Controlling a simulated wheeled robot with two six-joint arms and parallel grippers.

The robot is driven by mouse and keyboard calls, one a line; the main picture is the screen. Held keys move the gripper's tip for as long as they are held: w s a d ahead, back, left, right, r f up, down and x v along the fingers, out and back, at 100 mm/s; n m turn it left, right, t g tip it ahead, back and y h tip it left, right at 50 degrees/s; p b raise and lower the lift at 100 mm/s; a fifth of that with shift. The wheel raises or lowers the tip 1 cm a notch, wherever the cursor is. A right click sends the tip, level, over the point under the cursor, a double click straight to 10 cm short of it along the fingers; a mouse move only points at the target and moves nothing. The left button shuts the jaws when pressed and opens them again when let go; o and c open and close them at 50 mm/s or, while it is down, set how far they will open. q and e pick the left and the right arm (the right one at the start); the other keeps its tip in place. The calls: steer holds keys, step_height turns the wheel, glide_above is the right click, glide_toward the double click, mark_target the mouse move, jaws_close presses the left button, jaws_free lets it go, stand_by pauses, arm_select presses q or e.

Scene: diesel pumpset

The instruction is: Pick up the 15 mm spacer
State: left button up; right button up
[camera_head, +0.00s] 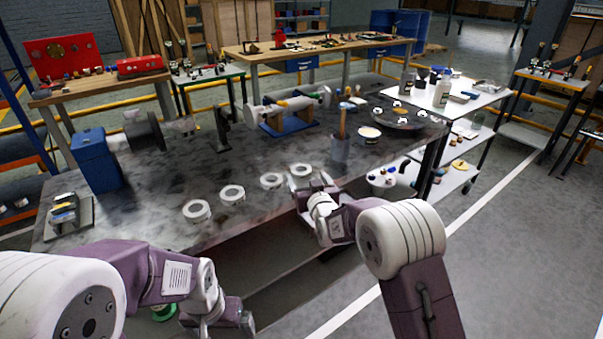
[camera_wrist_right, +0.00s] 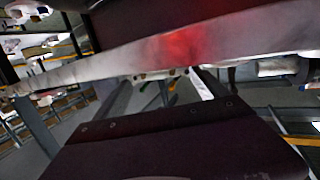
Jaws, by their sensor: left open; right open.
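Several white ring-shaped spacers lie in a slanting row along the front of the dark table: one at the left (camera_head: 197,210), another (camera_head: 232,194), another (camera_head: 271,181) and one furthest right (camera_head: 301,170). Their sizes are not readable, so I cannot tell which is the 15 mm one. My right gripper (camera_head: 312,187) is open and empty at the table's front edge, just in front of the rightmost spacer; I cannot tell whether they touch. My left gripper (camera_head: 222,318) is open, low in front of the table, away from the spacers. No spacer is clearly visible in the right wrist view.
A white cart (camera_head: 470,100) stands at the right. The tabletop behind the spacers is mostly clear.

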mark_target(300, 166)
steer(key=x, duration=0.5)
steer(key=shift+w+a+b, duration=0.1)
steer(key=shift+a+b, duration=0.1)
steer(key=shift+b, duration=0.1)
steer(key=c, duration=1.5)
steer(key=shift+r, duration=0.1)
steer(key=r, duration=0.2)
steer(key=r+p, duration=0.1)
steer(key=r, duration=0.1)
steer(key=shift+d+r, duration=0.25)
steer(key=shift+r, duration=0.1)
steer(key=d+r, duration=0.2)
steer(key=d, duration=0.1)
steer(key=s+d+r+p, duration=0.1)
steer(key=d+r, duration=0.1)
steer(key=d, duration=0.2)
steer(key=d+r+p, duration=0.1)
steer(key=d+r, duration=0.1)
steer(key=d, duration=0.2)
steer(key=shift+s+r, duration=0.15)
steer(key=shift+s, duration=0.1)
